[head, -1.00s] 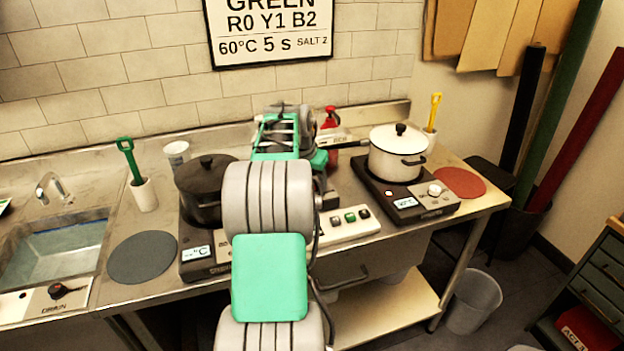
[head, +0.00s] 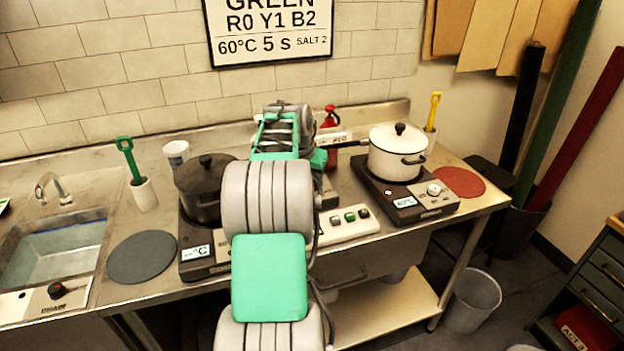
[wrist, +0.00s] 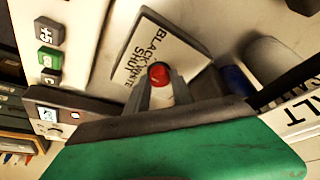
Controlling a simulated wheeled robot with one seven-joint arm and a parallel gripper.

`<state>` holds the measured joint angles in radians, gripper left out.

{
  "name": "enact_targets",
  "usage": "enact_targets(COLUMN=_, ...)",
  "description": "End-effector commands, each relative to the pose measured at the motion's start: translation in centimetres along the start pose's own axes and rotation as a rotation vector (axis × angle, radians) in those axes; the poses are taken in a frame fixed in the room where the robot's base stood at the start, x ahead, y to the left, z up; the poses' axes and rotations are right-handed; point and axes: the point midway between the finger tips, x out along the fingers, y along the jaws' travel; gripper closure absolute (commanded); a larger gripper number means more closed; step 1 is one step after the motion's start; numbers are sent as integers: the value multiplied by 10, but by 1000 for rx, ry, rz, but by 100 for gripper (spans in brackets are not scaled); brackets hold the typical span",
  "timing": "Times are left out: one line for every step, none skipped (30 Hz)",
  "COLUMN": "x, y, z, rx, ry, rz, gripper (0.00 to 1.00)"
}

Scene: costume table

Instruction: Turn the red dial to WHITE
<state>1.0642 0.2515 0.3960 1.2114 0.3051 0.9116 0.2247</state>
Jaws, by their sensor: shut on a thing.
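In the wrist view a red dial (wrist: 158,74) shows its round top. It sits at the edge of a pale label plate (wrist: 170,45) whose black lettering reads BLACK, WHITE and SHUT. My gripper (wrist: 160,92) is shut on the dial, with its grey fingers on either side of it. I cannot tell which word the dial points to, as no pointer mark shows. In the head view my arm hides the dial and the fingertips.
In the head view a black pot (head: 201,198) and a white pot (head: 397,160) stand on hot plates left and right of my arm. A button box (head: 347,225) lies between them. A red bottle (head: 330,117) stands behind. A grey mat (head: 142,257) lies clear at left.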

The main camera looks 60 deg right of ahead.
Motion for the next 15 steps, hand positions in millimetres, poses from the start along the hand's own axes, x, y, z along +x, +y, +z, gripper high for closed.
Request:
enact_targets(x=0, y=0, z=0, rx=-5, ry=0, rz=-2, gripper=100)
enact_targets(x=0, y=1, z=0, rx=-10, ry=0, rz=-4, gripper=100)
enact_targets(x=0, y=1, z=0, rx=-19, ry=0, rz=-8, gripper=100)
enact_targets(x=0, y=1, z=0, rx=-28, ry=0, rz=-12, gripper=100)
enact_targets(x=0, y=1, z=0, rx=-37, ry=1, rz=-16, gripper=100)
enact_targets(x=0, y=1, z=0, rx=-50, ry=1, rz=-22, gripper=100)
enact_targets(x=0, y=1, z=0, rx=-64, ry=1, rz=-28, gripper=100)
enact_targets(x=0, y=1, z=0, rx=-79, ry=2, rz=-34, gripper=100)
enact_targets(x=0, y=2, z=0, rx=-99, ry=2, rz=-42, gripper=100)
enact_targets(x=1, y=2, z=0, rx=-117, ry=2, rz=-50, gripper=100)
enact_targets(x=1, y=2, z=0, rx=-136, ry=2, rz=-57, gripper=100)
enact_targets(x=1, y=3, z=0, rx=-162, ry=1, rz=-68, gripper=100)
enact_targets(x=1, y=2, z=0, rx=-185, ry=1, rz=-78, gripper=100)
enact_targets(x=1, y=3, z=0, rx=-206, ry=1, rz=-86, gripper=100)
enact_targets(x=1, y=4, z=-1, rx=-237, ry=1, rz=-99, gripper=100)
